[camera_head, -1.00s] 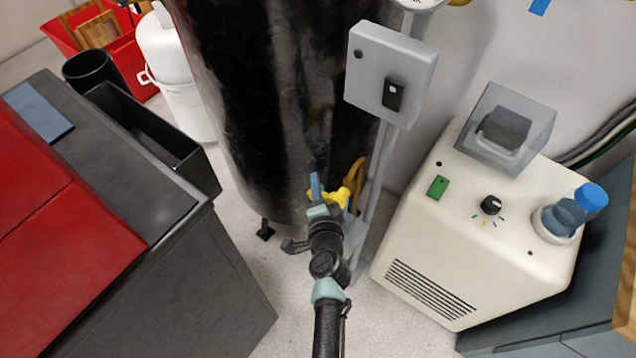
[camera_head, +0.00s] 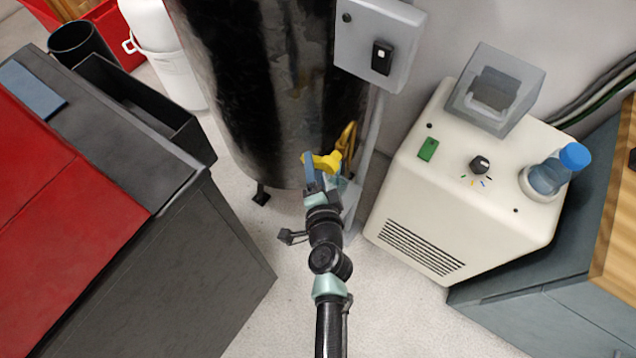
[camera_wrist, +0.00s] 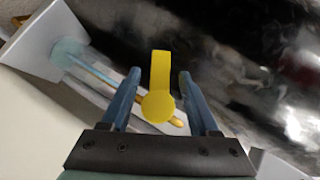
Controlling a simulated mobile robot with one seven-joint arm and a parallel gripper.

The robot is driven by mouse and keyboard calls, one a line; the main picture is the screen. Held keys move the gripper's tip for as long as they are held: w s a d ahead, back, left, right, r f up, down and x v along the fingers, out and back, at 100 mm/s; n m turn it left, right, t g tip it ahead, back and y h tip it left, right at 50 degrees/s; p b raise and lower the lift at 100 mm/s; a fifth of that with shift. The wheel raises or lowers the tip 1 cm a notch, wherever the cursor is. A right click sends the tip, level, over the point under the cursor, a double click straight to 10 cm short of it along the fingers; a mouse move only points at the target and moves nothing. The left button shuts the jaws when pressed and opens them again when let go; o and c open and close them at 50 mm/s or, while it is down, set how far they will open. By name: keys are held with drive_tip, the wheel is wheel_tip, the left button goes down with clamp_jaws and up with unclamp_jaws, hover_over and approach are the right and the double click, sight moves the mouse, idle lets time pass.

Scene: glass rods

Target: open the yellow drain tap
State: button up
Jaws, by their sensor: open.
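The yellow drain tap (camera_head: 322,162) is at the lower front of the tall black tank (camera_head: 270,90). In the wrist view the yellow tap (camera_wrist: 160,92) shows as a flat lever with a round end, between the two blue fingers. My gripper (camera_head: 322,172) is at the tap, with one blue finger to the left of it. In the wrist view my gripper (camera_wrist: 158,90) is open, with gaps on both sides of the tap. I cannot tell how deep the tap lies between the fingers.
A cream machine (camera_head: 430,225) with a knob and a blue-capped bottle (camera_head: 556,170) stands to the right. A grey switch box (camera_head: 378,42) is on a post above the tap. A dark cabinet with a red top (camera_head: 60,230) is at left. The floor between is clear.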

drive_tip(key=v, duration=0.6)
drive_tip(key=shift+s+p, duration=0.2)
drive_tip(key=shift+p, duration=0.1)
